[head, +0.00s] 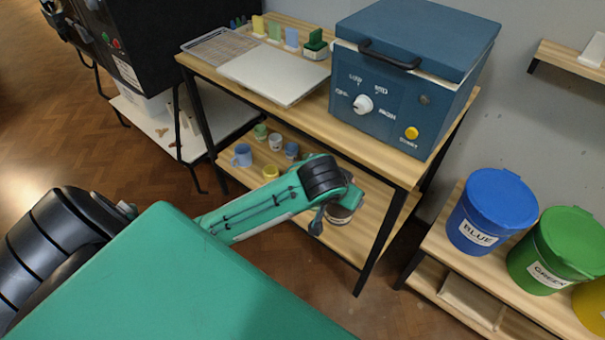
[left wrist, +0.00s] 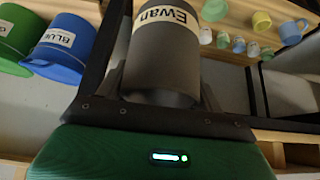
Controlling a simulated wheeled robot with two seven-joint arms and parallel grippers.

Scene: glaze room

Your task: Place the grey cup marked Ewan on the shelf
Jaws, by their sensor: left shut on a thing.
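The grey cup marked Ewan (left wrist: 165,75) fills the middle of the left wrist view, its white name label readable on its side. My left gripper (left wrist: 160,95) is shut on it, with a dark finger on each side. In the head view, the cup (head: 339,214) shows partly behind my left gripper (head: 330,204), in front of the right part of the lower wooden shelf (head: 345,245) under the table. I cannot tell whether the cup touches that shelf. My right gripper is not in view.
Several small cups, among them a light blue mug (head: 241,155) and a yellow cup (head: 270,172), stand on the lower shelf's left part. A blue kiln (head: 400,90) stands above. Lidded buckets, including a blue one (head: 490,215), stand right. A wall shelf (head: 570,62) is at upper right.

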